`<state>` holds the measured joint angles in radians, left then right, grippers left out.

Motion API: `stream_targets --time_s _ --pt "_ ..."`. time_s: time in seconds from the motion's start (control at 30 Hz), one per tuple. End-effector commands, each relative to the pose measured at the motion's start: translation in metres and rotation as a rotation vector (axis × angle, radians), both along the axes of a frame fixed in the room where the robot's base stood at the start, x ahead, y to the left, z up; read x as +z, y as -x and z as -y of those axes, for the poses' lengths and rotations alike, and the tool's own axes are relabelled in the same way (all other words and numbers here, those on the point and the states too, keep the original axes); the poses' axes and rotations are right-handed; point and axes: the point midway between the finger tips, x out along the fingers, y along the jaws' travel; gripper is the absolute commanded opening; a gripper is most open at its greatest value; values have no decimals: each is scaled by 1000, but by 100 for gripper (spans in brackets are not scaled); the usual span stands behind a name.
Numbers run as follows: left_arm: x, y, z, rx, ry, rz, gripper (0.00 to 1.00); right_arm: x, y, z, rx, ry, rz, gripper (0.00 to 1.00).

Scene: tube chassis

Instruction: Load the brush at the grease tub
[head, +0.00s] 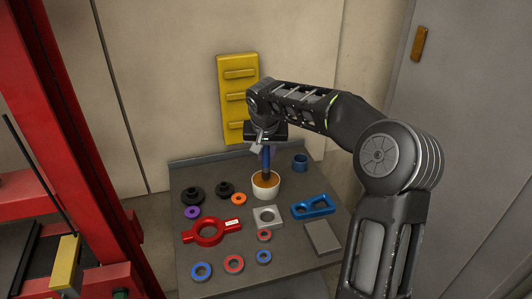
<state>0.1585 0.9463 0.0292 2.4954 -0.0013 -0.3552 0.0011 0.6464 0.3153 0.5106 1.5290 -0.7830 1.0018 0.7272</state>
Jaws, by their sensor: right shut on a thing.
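The grease tub (266,192) is a white cup with orange-brown grease inside, standing on the grey table. My right gripper (265,143) is above the tub, shut on the brush (266,160). The brush has a blue handle and points down, with its lower end inside the tub's rim. Its tip is hard to make out against the grease. My left gripper is not in view.
On the grey table (190,270) lie a red ring with handles (194,237), a blue bracket (313,213), a grey square block (267,225), a grey plate (322,247), a blue cup (300,163) and several small rings. A red frame (90,140) stands left.

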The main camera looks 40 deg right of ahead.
Motion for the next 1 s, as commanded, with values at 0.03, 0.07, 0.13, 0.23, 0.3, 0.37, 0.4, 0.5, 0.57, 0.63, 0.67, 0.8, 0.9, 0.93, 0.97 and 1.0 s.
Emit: stream_targets --time_s 0.03,0.07,0.13,0.23,0.3,0.37,0.4,0.5,0.57,0.63,0.67,0.8,0.9,0.93,0.97,1.0 --pt "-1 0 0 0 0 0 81 -1 0 0 0 0 0 0" --pt "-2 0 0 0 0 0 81 -1 0 0 0 0 0 0" --pt "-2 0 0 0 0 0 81 -2 0 0 0 0 0 0" --pt "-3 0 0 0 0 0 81 -3 0 0 0 0 0 0" --pt "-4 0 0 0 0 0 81 -4 0 0 0 0 0 0" --pt "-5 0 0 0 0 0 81 -5 0 0 0 -1 1 0" --pt "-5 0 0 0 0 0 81 -6 0 0 0 0 0 0" --pt "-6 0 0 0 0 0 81 -7 0 0 0 0 0 0" --pt "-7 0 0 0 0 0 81 -7 0 0 0 0 0 0" --pt "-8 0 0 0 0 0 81 -8 0 0 0 0 0 0" --pt "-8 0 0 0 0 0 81 -9 0 0 0 0 0 0" --pt "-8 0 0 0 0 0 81 -8 0 0 0 0 0 0" --pt "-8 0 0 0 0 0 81 -8 0 0 0 0 0 0" --pt "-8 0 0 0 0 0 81 -9 0 0 0 0 0 0" --pt "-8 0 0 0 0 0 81 -9 0 0 0 0 0 0" --pt "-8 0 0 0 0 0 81 -9 0 0 0 0 0 0"
